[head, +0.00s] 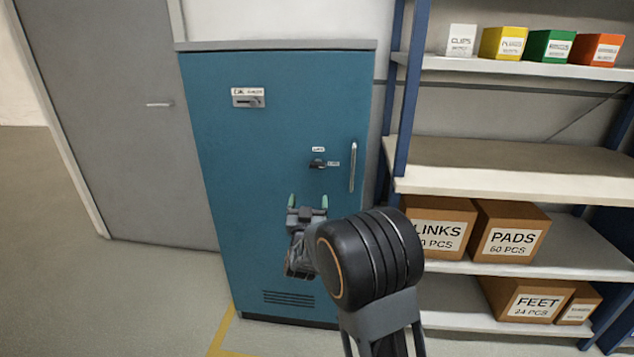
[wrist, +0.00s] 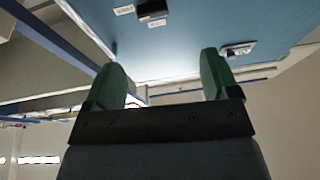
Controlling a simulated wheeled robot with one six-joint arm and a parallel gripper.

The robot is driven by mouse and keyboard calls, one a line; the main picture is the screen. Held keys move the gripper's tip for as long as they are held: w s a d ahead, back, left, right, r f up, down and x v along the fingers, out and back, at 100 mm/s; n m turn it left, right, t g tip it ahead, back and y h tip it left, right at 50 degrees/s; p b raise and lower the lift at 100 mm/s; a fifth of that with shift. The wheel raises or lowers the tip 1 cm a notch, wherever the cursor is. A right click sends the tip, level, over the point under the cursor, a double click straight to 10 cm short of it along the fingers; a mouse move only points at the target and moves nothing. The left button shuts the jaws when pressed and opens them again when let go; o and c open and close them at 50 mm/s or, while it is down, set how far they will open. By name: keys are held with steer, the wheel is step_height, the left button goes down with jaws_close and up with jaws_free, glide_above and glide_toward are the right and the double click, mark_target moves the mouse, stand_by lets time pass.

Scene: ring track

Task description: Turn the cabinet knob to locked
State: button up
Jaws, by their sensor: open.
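The blue cabinet (head: 240,200) stands upright with its door shut. Its dark knob (head: 317,163) sits on the door's right half, with one small label above it and one to its right. In the wrist view the knob (wrist: 152,9) shows at the top edge, partly cut off, beyond my fingertips. My gripper (head: 308,201) is open and empty, below the knob in the head view and apart from it. Its two green fingers also show in the wrist view (wrist: 163,75). The label text is too small to read surely.
A vertical handle (head: 353,167) is right of the knob. A small plate with a slot (head: 248,97) is at the upper left of the door. A shelf rack (head: 500,178) with boxes stands close on the right. A grey door (head: 110,120) is on the left; floor there is clear.

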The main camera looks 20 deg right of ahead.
mark_target(317, 167)
steer(key=shift+t+h, duration=0.3)
steer(key=shift+h, duration=0.3)
steer(key=x, duration=0.9)
steer(key=f+x, duration=0.1)
steer(key=x, duration=0.3)
steer(key=shift+w+d+r, duration=0.2)
steer(key=shift+w+d, duration=0.05)
steer(key=shift+d, duration=0.25)
steer(key=shift+c, duration=0.5)
steer(key=c, duration=0.8)
